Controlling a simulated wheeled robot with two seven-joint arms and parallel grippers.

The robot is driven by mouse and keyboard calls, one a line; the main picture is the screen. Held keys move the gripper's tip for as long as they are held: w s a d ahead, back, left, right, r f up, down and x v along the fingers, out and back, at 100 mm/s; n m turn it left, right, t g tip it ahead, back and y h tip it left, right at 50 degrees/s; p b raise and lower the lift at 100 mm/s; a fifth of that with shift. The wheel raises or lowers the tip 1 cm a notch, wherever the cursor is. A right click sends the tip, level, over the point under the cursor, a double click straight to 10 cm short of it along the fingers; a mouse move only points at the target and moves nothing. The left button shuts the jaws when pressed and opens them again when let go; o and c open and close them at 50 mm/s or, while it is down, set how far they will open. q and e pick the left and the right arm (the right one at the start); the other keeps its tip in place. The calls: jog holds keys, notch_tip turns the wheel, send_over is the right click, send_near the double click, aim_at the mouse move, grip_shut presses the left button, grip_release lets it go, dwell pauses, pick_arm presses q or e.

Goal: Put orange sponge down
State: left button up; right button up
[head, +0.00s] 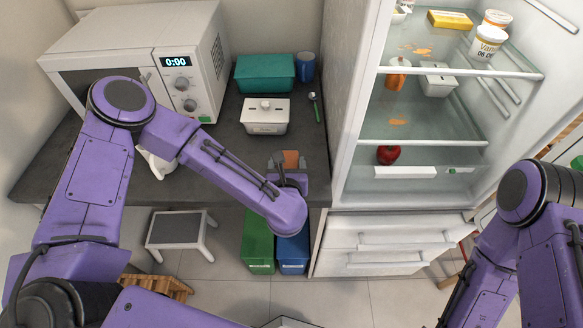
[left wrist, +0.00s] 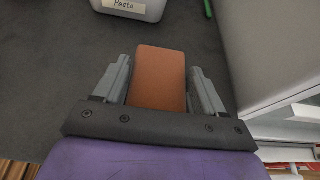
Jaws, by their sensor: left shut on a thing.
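The orange sponge (left wrist: 160,75) is a brownish-orange block between the two grey fingers of my left gripper (left wrist: 158,85) in the left wrist view. In the head view the sponge (head: 291,158) shows at the tip of my left gripper (head: 290,165), over the front right part of the dark counter (head: 232,165). My left gripper is shut on the sponge. I cannot tell whether the sponge touches the counter. My right arm is at the right of the head view, and its gripper is not in view.
A white lidded container (head: 265,118), a green bin (head: 262,76), a blue cup (head: 305,66) and a green-handled spoon (head: 315,107) are on the counter. A microwave (head: 150,60) stands at left. The open fridge (head: 430,120) is close on the right. Free counter surrounds the sponge.

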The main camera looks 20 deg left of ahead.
aim_at(288, 164)
pick_arm(q)
jog(key=shift+w+d, duration=0.1)
jog(key=shift+s+r, duration=0.1)
jog(key=shift+s, duration=0.3)
jog(key=o, duration=0.7)
jog(key=shift+c, duration=0.2)
jog(key=o, duration=0.3)
jog(key=shift+w+f, duration=0.2)
jog(key=shift+s+r, duration=0.1)
jog(key=shift+r, duration=0.05)
jog(key=shift+r+p, duration=0.4)
jog(key=shift+p, duration=0.05)
jog(key=s, duration=0.1)
jog(key=s+b, duration=0.1)
jog(key=s+d+b, duration=0.1)
jog(key=shift+s+r, duration=0.2)
jog(key=shift+r, duration=0.05)
jog(key=b+v, duration=0.1)
jog(key=v, duration=0.7)
jog(key=shift+r+b, duration=0.25)
jog(key=shift+b, duration=0.15)
